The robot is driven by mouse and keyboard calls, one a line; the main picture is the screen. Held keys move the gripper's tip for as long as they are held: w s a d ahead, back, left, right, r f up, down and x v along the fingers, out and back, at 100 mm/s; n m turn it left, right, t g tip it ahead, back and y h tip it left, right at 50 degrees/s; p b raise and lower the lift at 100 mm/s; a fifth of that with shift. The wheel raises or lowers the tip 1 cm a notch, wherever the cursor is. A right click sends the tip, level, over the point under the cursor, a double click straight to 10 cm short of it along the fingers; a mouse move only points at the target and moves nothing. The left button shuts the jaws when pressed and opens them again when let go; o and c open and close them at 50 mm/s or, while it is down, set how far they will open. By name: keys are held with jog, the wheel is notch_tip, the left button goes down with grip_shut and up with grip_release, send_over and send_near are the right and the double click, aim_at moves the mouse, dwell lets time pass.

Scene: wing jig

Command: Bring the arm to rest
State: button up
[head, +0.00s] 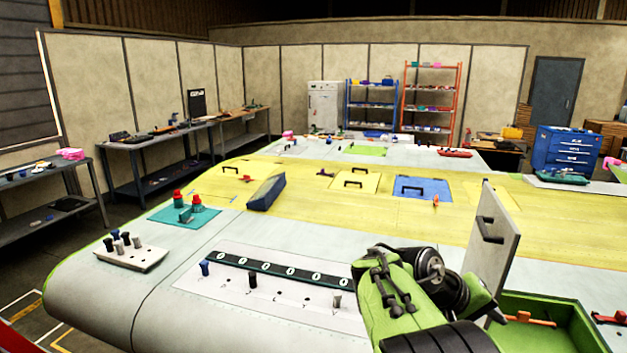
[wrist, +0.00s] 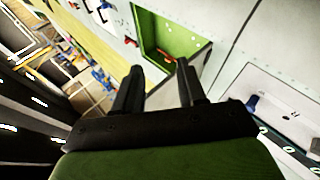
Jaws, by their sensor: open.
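My gripper (wrist: 158,70) shows in the wrist view with its two dark fingers apart and nothing between them. It is above the wing, and a green-lined open bay (wrist: 150,32) shows beyond its fingertips. My green and black arm (head: 395,300) is folded over the wing at the lower right of the head view. I cannot make out the fingertips in the head view.
A raised hatch panel (head: 497,250) stands upright right of my arm, by the green bay (head: 562,308) holding an orange-red part (head: 530,319). A numbered strip (head: 280,270) with pegs lies left of my arm. A dark blue block (head: 266,192) lies farther back.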

jog(key=s+a+f+t+y+b, duration=0.1)
jog(key=s+a+f+t+y, duration=0.1)
jog(key=s+a, duration=0.5)
jog(key=s+a+f+t+y+b, duration=0.2)
jog(key=s+a+f+y, duration=0.2)
jog(key=s, duration=1.1)
jog(key=a+y, duration=0.3)
jog(key=shift+s+a+y, duration=0.25)
jog(key=shift+a+y, duration=0.05)
jog(key=shift+w+f, duration=0.1)
